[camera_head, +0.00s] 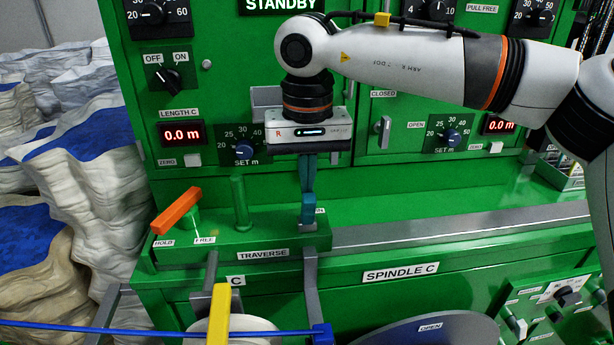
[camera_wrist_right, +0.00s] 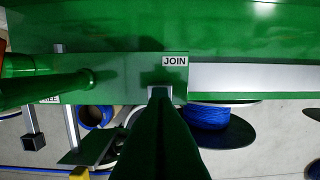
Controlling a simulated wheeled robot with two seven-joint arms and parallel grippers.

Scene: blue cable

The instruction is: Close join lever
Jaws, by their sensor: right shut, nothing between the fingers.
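My right gripper (camera_head: 308,222) points straight down at the right end of the green traverse housing (camera_head: 225,243). Its teal fingers are together, with nothing seen between them. In the right wrist view the dark fingers (camera_wrist_right: 160,98) end just below the JOIN label (camera_wrist_right: 175,61), over a small grey metal part (camera_wrist_right: 160,90). The fingers cover most of this label in the head view. I cannot make out a separate join lever there; the fingers hide that spot, and contact cannot be judged. A green upright post (camera_head: 240,203) stands left of the fingers. My left gripper is not in view.
An orange-handled lever (camera_head: 176,210) stands by the HOLD and FREE labels at left. A blue cable (camera_head: 150,329) runs across the lower front, past a yellow upright (camera_head: 218,314) to a blue block (camera_head: 321,335). The ledge right of my gripper is clear.

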